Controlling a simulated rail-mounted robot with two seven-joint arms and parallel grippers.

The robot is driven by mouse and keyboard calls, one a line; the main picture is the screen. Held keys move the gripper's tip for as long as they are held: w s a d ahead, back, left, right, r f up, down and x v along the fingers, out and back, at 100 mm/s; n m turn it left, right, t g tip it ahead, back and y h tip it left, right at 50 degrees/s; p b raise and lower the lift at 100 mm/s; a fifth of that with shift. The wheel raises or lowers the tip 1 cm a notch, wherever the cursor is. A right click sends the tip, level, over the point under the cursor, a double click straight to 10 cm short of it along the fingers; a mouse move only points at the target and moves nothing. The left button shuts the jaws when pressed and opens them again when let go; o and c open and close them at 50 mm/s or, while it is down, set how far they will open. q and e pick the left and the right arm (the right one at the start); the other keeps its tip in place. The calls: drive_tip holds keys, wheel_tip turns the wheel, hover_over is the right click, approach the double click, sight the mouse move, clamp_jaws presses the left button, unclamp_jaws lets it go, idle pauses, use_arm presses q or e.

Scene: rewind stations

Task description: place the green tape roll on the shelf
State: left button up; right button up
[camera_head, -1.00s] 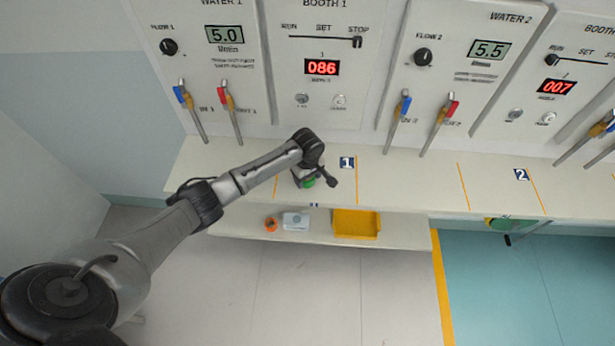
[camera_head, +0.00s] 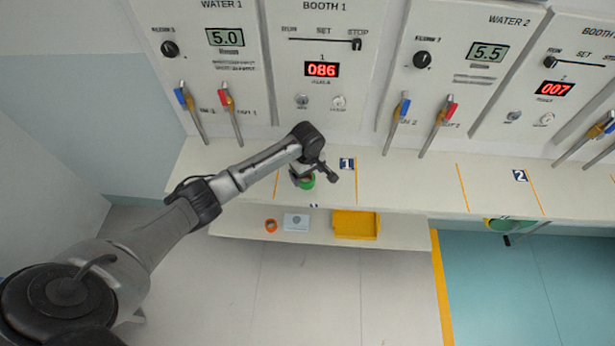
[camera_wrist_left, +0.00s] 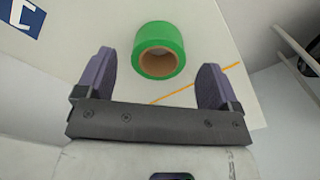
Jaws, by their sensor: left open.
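The green tape roll (camera_head: 307,183) stands on the upper white counter (camera_head: 410,175), left of the number 1 label. In the left wrist view the green tape roll (camera_wrist_left: 172,32) shows its brown core and lies just beyond my fingertips. My left gripper (camera_head: 301,177) is at the roll in the head view and partly covers it. In the left wrist view my left gripper (camera_wrist_left: 155,62) is open, with a finger to each side below the roll and nothing held. A lower white shelf (camera_head: 400,232) runs under the counter. My right gripper is not in view.
On the lower shelf are an orange roll (camera_head: 270,226), a pale box (camera_head: 296,222) and a yellow bin (camera_head: 356,224). Hoses with blue and red handles (camera_head: 226,100) stand at the back of the counter. A green round item (camera_head: 497,224) shows below the counter at right.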

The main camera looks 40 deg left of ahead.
sight(308, 178)
use_arm(q)
wheel_tip(308, 178, up, 9)
drive_tip(key=p, duration=0.1)
drive_tip(key=s+d+f+m+t, duration=0.1)
drive_tip(key=s+d+f+m, duration=0.9)
drive_tip(key=s+d, duration=0.4)
drive_tip(key=s+r+m+t, duration=0.1)
drive_tip(key=s+r+m, duration=0.1)
drive_tip(key=s, duration=0.7)
drive_tip(key=s+d+r+m+t, duration=0.1)
drive_tip(key=s+r+m, duration=0.2)
drive_tip(key=s, duration=0.7)
drive_tip(key=shift+s+d+m+t, duration=0.2)
drive_tip(key=shift+d+m+t, duration=0.1)
drive_tip(key=shift+m, duration=0.9)
drive_tip(key=shift+c, duration=0.3)
